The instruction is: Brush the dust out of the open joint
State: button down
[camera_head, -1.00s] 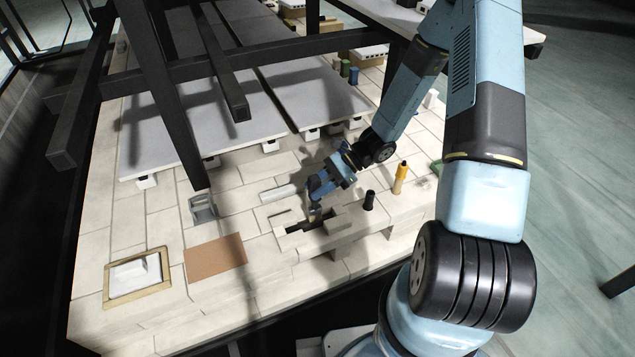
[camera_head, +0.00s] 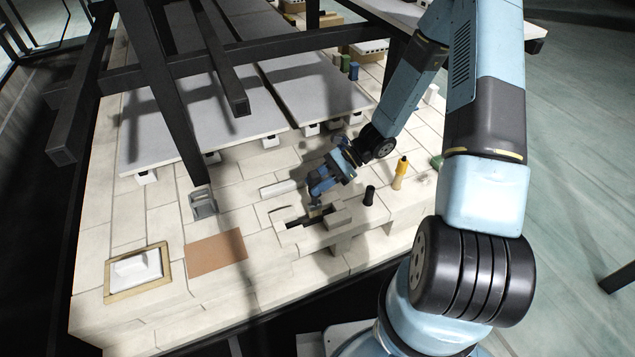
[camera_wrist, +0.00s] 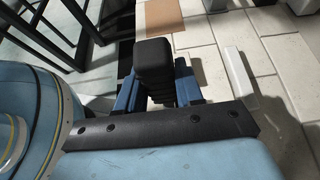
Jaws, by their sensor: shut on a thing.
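My gripper (camera_head: 319,193) points down over the pale block deck. The open joint (camera_head: 294,222) is a dark slot in the blocks, just below and left of the brush. Whether the bristles touch it I cannot tell. Dust in the slot is too small to make out.
A raised block (camera_head: 338,217) stands right of the slot. A white bar (camera_head: 278,189), a grey holder (camera_head: 202,203), a brown sheet (camera_head: 216,252) and a framed white tray (camera_head: 137,269) lie left. Dark beams cross above.

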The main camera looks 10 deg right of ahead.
aim_at(310, 188)
jog(key=shift+s+a, duration=0.25)
jog(key=shift+a, duration=0.65)
jog(key=shift+s+a, duration=0.25)
jog(key=shift+a, duration=0.65)
jog(key=shift+f, duration=0.9)
dwell(0.9)
jog(key=shift+d, duration=0.1)
jog(key=shift+w+d, duration=0.25)
jog(key=shift+d, duration=0.65)
jog(key=shift+w+d, duration=0.25)
jog(key=shift+d, duration=0.7)
